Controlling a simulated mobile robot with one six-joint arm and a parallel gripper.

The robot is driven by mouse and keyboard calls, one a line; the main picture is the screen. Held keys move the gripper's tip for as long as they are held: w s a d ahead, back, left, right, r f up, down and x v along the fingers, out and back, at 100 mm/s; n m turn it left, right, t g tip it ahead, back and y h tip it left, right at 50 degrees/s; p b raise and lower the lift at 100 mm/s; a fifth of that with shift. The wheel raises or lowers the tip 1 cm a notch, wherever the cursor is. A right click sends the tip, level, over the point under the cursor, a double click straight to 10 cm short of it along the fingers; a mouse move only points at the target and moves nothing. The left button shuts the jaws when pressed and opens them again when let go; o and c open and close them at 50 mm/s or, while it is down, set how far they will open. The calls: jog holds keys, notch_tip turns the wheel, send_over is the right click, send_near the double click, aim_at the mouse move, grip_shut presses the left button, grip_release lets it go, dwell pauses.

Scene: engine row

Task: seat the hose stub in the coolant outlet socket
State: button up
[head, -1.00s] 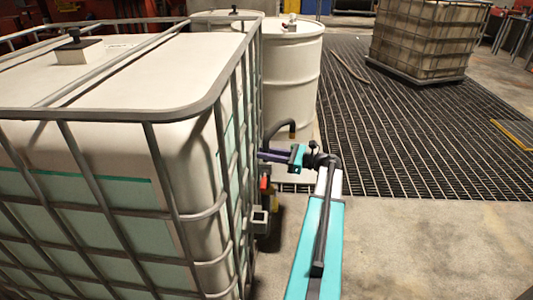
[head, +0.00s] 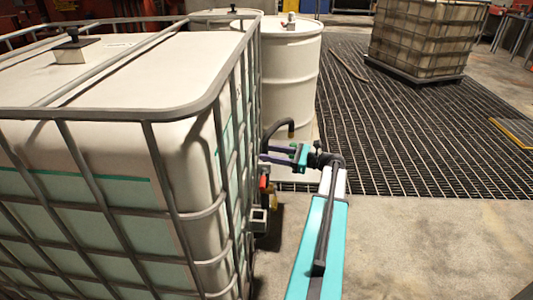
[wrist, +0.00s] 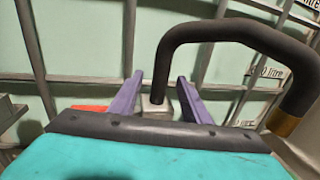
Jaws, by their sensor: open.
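The hose stub is a bent black pipe with a brass-coloured end. In the head view the hose stub (head: 276,127) stands beside the caged tank, just beyond my gripper. In the wrist view the hose stub (wrist: 215,31) arches across the upper right. Its black end points down between my fingers in the picture, and its brass end hangs at the right. My gripper (head: 263,154) is open, with two purple fingers apart; they also show in the wrist view (wrist: 157,84). I cannot make out the coolant outlet socket for certain, or whether the hose's black end sits in anything.
The caged tank (head: 182,115) fills the left. A red valve part (head: 264,182) and a grey block (head: 258,216) stick out below my gripper. A white drum (head: 290,75) stands behind. The concrete floor (head: 430,245) at the right is clear.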

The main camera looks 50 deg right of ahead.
jog(key=v, duration=1.2)
dwell(0.8)
